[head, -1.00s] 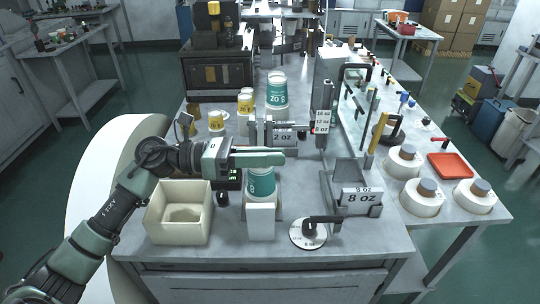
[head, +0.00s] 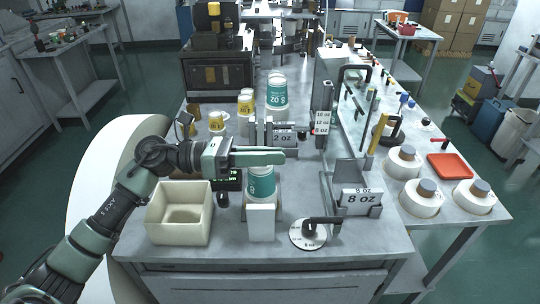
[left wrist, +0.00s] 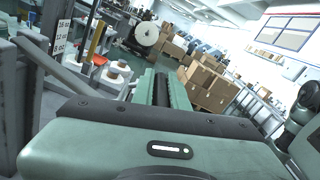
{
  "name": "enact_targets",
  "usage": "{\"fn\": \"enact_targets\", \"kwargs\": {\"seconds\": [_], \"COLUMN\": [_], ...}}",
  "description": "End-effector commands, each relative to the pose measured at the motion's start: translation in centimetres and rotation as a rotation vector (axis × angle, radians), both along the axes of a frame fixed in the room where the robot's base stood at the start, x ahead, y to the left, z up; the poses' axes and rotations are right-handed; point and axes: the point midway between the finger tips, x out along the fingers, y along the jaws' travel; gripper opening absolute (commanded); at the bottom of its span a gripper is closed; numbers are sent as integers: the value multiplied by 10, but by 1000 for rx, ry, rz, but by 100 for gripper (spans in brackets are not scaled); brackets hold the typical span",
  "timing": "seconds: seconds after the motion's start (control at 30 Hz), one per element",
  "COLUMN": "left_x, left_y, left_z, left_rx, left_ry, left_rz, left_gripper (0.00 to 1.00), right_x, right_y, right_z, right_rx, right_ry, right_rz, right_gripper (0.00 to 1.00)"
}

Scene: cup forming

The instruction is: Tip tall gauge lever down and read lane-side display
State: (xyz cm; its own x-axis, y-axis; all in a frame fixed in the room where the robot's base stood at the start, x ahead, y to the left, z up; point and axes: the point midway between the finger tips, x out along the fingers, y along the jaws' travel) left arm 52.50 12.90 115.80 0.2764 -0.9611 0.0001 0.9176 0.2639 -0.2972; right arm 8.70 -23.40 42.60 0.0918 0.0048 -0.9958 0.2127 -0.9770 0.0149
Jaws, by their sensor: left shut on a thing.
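My left gripper (head: 262,157) reaches in from the left, its green fingers pointing right, just above a teal and white cup (head: 261,186). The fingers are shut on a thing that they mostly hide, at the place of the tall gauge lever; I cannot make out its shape. In the left wrist view the fingers (left wrist: 162,90) are close together with a dark strip between them. The cup sits behind a white block (head: 261,222). A small dark display (head: 229,181) with green characters, too small to read, lies just below my gripper. My right gripper is out of view.
A cream open bin (head: 179,226) stands at the front left, with a small black knob (head: 222,199) beside it. A round dial (head: 309,233) with a black handle and an 8 oz block (head: 361,200) are at the right. Taller cups (head: 277,93) stand behind.

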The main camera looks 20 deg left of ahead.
Motion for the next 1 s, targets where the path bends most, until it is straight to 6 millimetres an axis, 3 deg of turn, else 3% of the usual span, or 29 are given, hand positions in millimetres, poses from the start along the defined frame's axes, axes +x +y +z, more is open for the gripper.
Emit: {"fn": "enact_targets", "kwargs": {"seconds": [0.6,1.0], "left_x": [23,44], "left_y": [7,13], "left_z": [66,90], "left_rx": [-126,-196], "left_ry": [438,678], "left_rz": [2,1], "left_gripper": [0,0], "right_x": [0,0], "right_y": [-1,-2], "right_z": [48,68], "right_rx": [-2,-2], "right_ry": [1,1], "right_rz": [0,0], "right_gripper": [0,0]}}
